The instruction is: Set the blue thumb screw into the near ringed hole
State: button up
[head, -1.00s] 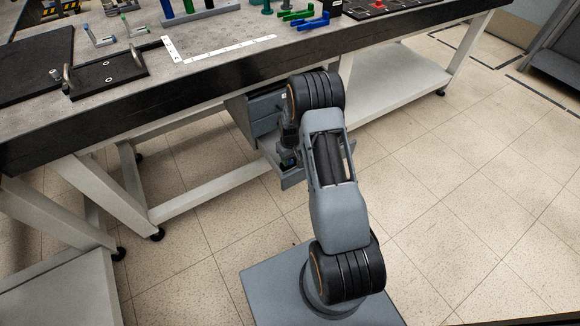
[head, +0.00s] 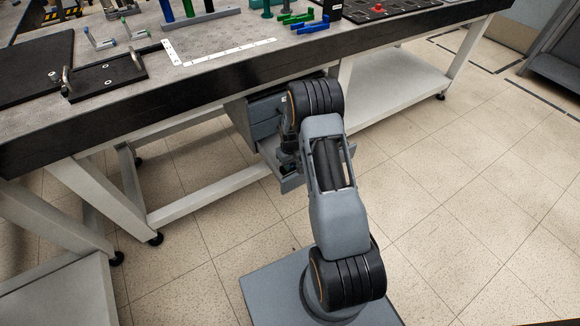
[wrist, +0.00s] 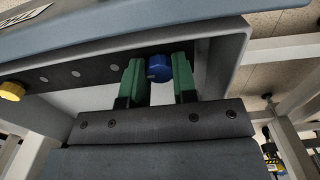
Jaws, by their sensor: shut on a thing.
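In the wrist view my gripper (wrist: 160,64) has two green fingers closed around the blue thumb screw (wrist: 158,70), whose ridged head shows between them. The screw is inside a grey open-fronted housing, beside a dark strip (wrist: 92,76) with several small pale round marks. I cannot tell which mark, if any, is the near ringed hole. Any shank of the screw is hidden. In the head view my gripper (head: 288,162) is low under the bench edge, at a grey drawer-like unit (head: 262,118); the screw cannot be made out there.
A yellow knob (wrist: 12,91) sits at the left end of the strip. The housing's walls are close around my fingers. The bench (head: 215,82) overhangs above and holds a black tray (head: 108,76), a white L-shaped scale (head: 225,52) and blue and green parts. The floor at right is clear.

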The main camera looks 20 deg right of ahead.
jog(key=shift+c, duration=1.2)
jog(key=shift+r+p, duration=1.2)
jog(key=shift+r, duration=0.6)
jog(key=shift+r+p, duration=1.1)
jog(key=shift+r, duration=0.45)
jog(key=shift+a+r, duration=0.1)
